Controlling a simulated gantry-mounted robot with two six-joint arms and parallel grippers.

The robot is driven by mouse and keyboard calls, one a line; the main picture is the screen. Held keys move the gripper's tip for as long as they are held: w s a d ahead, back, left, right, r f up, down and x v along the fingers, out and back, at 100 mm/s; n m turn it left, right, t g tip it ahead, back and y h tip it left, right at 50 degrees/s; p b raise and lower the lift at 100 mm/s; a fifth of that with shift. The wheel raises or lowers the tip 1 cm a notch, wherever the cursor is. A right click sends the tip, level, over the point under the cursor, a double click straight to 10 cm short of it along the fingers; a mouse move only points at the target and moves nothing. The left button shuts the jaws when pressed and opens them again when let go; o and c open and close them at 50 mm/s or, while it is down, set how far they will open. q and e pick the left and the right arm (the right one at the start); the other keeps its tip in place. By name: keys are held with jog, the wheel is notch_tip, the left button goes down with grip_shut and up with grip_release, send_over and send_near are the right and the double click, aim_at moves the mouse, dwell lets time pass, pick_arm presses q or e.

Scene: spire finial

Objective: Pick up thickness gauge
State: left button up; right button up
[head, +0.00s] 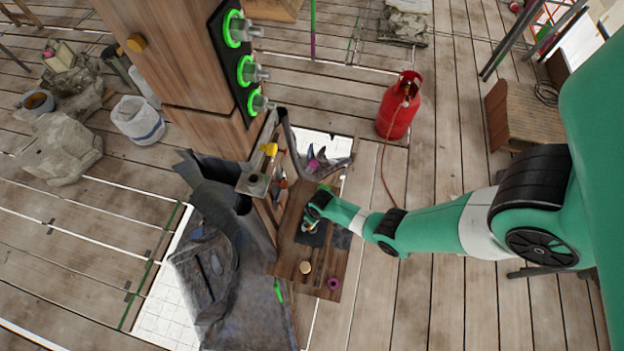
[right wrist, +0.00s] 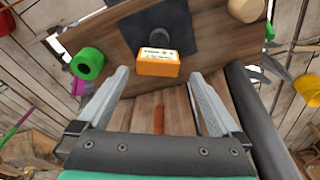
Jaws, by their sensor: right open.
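An orange box with a white printed label (right wrist: 158,63), which looks like the thickness gauge, sits at the edge of a dark mat (right wrist: 125,33) on a wooden board (right wrist: 98,50). My right gripper (right wrist: 158,77) is open and empty. In the right wrist view its fingers stand apart on either side, with the box just beyond their tips. In the head view my right gripper (head: 311,221) is low over the board (head: 349,268), and the gripper and arm hide the box there. My left gripper is not in view.
A green roll (right wrist: 87,63) and a magenta roll (right wrist: 79,87) lie left of the box in the right wrist view. A wooden post (head: 190,65) with green-ringed bolts rises beside the board. Dark lead sheet (head: 250,308) lies at left. A red gas cylinder (head: 397,108) stands behind.

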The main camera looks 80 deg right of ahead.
jog(key=f+b, duration=0.2)
jog(key=f, duration=0.1)
jog(key=f+b, duration=0.1)
jog(key=shift+w+d+f, duration=0.1)
jog(key=shift+w+f, duration=0.15)
jog(key=shift+f, duration=0.15)
notch_tip(320, 180, down, 5)
jog(key=b, duration=0.5)
jog(key=shift+s+d, duration=0.1)
jog(key=shift+d, duration=0.05)
jog(key=shift+f, duration=0.15)
jog(key=c, duration=1.5)
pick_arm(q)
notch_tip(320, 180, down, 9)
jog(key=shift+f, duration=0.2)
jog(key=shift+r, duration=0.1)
pick_arm(e)
jog(key=shift+r, duration=0.25)
